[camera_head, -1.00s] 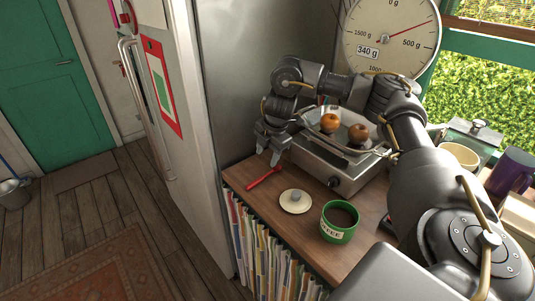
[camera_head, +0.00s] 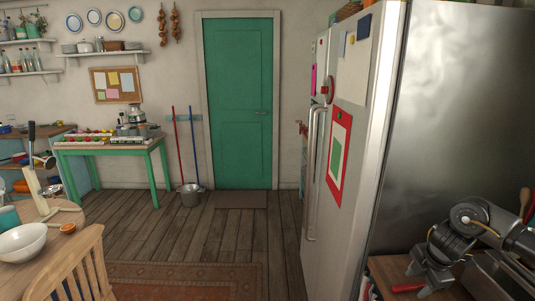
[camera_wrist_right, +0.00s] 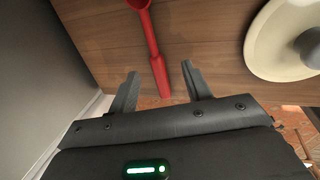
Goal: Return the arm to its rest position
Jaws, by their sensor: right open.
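My right gripper (camera_head: 421,279) is at the lower right of the head view, over the wooden counter beside the fridge, with its arm bent behind it. In the right wrist view its two fingers (camera_wrist_right: 160,75) are apart with nothing held between them. A red spoon (camera_wrist_right: 156,55) lies on the counter, in line with the gap between the fingers; part of it shows in the head view (camera_head: 404,288). I cannot tell how high the fingers are above it. My left gripper is not in view.
A cream lid (camera_wrist_right: 275,55) with a grey knob lies right of the fingers. The steel fridge (camera_head: 345,150) stands left of the counter. A green door (camera_head: 238,100), a green table (camera_head: 115,148) and a round table with a white bowl (camera_head: 22,242) stand across open wooden floor.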

